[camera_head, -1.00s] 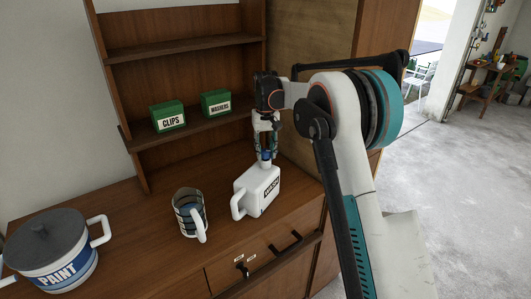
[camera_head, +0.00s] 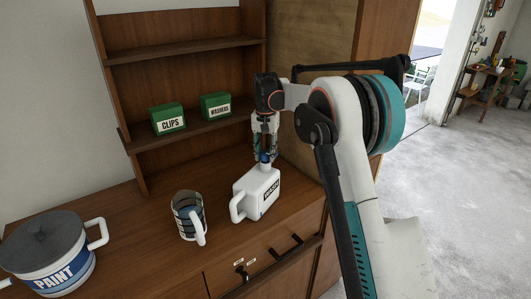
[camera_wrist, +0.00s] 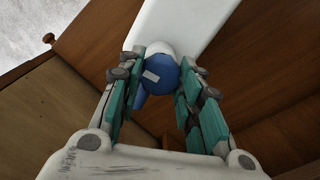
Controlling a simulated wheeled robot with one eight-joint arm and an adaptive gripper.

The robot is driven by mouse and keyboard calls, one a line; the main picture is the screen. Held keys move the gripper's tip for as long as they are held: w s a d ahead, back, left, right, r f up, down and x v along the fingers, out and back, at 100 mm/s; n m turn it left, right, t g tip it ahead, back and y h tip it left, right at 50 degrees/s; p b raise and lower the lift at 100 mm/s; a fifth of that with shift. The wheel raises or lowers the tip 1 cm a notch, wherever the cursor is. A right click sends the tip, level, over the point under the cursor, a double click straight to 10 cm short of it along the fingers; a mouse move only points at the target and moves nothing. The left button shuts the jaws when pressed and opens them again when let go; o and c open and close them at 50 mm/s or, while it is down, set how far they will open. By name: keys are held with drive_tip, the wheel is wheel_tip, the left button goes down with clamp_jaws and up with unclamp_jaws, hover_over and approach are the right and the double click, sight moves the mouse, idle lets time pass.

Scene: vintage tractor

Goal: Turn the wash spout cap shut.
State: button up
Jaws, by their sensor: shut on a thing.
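The white wash container (camera_head: 256,194) stands upright on the wooden counter, with a "WASH" label on its front and a handle on its left. Its blue spout cap (camera_head: 265,157) is on top, under my gripper (camera_head: 265,151). In the wrist view, the round blue cap (camera_wrist: 158,74) carries a pale mark and has a blue tab at its lower left. My gripper (camera_wrist: 160,82) points down with one finger on each side of the cap, shut on it. The white container body (camera_wrist: 185,22) shows behind the cap. The finger contacts are partly hidden.
A paint pot (camera_head: 48,252) stands at the far left of the counter (camera_head: 150,225). Green "CLIPS" (camera_head: 168,118) and "WASHERS" (camera_head: 216,106) boxes sit on the shelf behind.

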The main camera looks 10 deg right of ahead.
sight(266, 153)
drive_tip(key=o, duration=1.1)
drive_tip(key=shift+c, duration=0.2)
drive_tip(key=shift+r, duration=0.1)
wheel_tip(266, 153, up, 12)
